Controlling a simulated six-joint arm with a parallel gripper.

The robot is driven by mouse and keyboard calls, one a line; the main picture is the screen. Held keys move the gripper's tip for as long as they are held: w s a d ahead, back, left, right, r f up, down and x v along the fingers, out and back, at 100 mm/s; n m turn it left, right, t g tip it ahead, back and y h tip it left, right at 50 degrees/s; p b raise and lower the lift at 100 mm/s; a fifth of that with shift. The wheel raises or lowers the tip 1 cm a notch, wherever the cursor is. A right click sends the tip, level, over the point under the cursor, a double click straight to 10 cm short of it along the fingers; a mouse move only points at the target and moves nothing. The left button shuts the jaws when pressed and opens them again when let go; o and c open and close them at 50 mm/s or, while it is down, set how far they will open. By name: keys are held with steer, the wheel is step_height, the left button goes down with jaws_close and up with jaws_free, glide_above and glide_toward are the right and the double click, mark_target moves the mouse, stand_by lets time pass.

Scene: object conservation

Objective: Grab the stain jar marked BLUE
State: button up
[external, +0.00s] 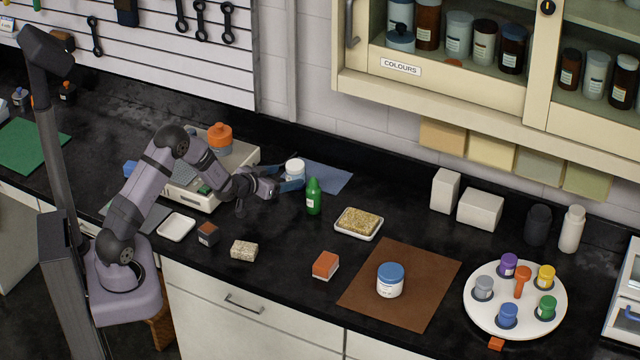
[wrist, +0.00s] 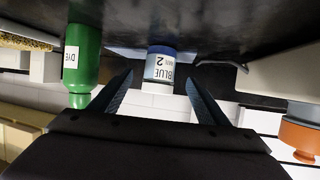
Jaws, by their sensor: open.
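A white-topped jar (external: 295,167) stands on the counter near the blue mat. In the wrist view this jar (wrist: 159,68) shows upside down, with a blue band at its counter end and a label reading BLUE and 2. My gripper (external: 290,186) is open and low beside the jar. In the wrist view my gripper's fingertips (wrist: 159,82) are spread on either side of the jar's line, and the jar appears ahead between them, not clasped. A second jar, white with a blue lid (external: 390,280), stands on the brown mat; its label is too small to read.
A green bottle (external: 313,197) labelled DYE (wrist: 84,65) stands close beside the jar. A scale with an orange-topped container (external: 220,136) is on the other side. A sponge tray (external: 358,223), an orange block (external: 325,265) and a round paint tray (external: 478,318) lie rightward.

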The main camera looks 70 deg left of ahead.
steer(key=shift+w+a+f, duration=0.2)
steer(key=shift+w+a, duration=0.1)
steer(key=shift+w, duration=0.2)
steer(key=shift+w+p, duration=0.1)
steer(key=shift+p, duration=0.2)
steer(key=shift+p+x, duration=1.1)
steer(key=shift+x, duration=1.4)
steer(key=c, duration=1.3)
